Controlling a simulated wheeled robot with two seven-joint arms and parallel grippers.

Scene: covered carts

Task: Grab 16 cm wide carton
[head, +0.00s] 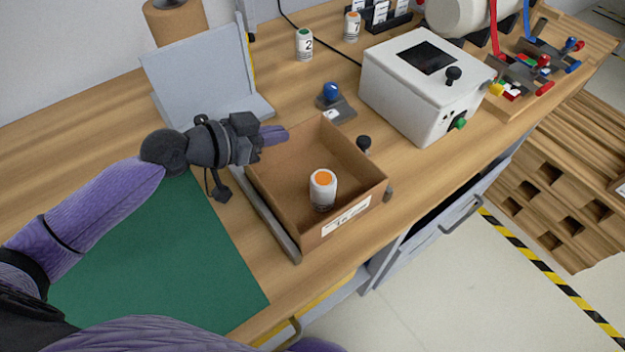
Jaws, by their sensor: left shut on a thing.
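The open brown carton (309,241) sits on the wooden workbench in the head view. A white label (347,215) on its front wall carries writing that seems to read 16 cm. A white bottle with an orange top (323,188) stands inside it. My left gripper (274,135) is at the carton's back left edge, shut on the carton's wall; the exact contact is partly hidden by the gripper. My right gripper is out of view.
Grey rails (270,219) flank the carton. A green mat (160,255) lies to the left. A blue button on a grey base (331,95) and a white box with a dark window (400,95) stand behind and right. A grey angled stand (200,85) is at the back left.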

